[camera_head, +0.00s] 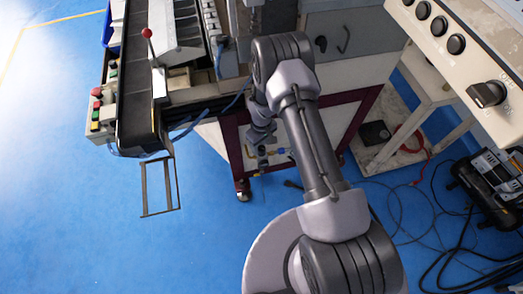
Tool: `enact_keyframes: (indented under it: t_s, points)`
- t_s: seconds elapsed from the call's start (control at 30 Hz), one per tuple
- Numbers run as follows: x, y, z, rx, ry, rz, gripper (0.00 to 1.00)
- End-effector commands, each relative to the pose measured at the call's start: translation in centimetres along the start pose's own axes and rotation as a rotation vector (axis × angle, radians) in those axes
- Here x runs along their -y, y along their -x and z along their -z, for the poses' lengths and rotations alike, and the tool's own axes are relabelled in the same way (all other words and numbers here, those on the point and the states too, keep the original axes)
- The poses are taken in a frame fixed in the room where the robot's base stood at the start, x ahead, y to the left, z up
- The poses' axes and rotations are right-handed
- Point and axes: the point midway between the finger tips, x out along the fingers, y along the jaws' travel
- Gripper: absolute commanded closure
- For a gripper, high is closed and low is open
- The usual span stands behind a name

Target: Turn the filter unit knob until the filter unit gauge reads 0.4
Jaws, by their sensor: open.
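My arm rises from the bottom and bends back down at the elbow, with its wrist in front of the machine's dark red frame. My gripper (262,158) is at the end of the wrist, small in the picture, open, with nothing seen between its fingers. Right beside it is a small fitting with yellow and blue parts (282,151), which may be part of the filter unit. I cannot make out a filter unit knob or gauge, or read any value. I cannot tell whether my gripper touches the fitting.
A conveyor (137,85) with a red-knobbed lever (147,33) and a button box (101,108) stands at left. A beige control panel (460,50) with black knobs juts in at top right. A black device (490,185) and loose cables lie at right. The blue floor (90,220) at lower left is clear.

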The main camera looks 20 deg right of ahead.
Motion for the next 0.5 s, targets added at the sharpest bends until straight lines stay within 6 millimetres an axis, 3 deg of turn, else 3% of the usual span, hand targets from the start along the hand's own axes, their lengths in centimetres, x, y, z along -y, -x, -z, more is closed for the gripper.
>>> enact_keyframes:
  t_s: [0.03,0.2,0.5]
  points:
    - [0.0,-1.1,-0.1,0.001,0.000,0.001,0.48]
    - [0.0,-2.5,0.0,0.001,-0.001,0.001,0.48]
    - [0.0,-2.6,0.0,0.000,-0.002,0.000,0.49]
